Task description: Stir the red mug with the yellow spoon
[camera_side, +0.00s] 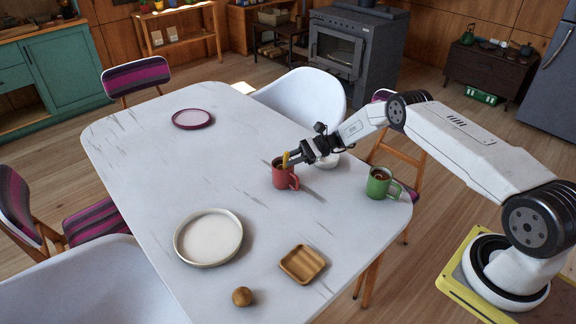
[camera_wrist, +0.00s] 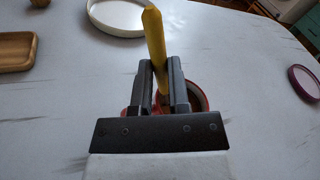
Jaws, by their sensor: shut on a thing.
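My gripper (camera_side: 293,156) is at the mug's rim, coming in from the right. It is shut on the yellow spoon (camera_wrist: 154,38), whose handle sticks up between the fingers. In the side view only a small bit of the spoon (camera_side: 285,158) shows at the mug's opening. The spoon's lower end is hidden, apparently inside the mug.
A green mug (camera_side: 379,184) stands to the right, and a white bowl (camera_side: 327,160) sits behind my gripper. A purple-rimmed plate (camera_side: 192,125) is farther back. The table's left middle is clear.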

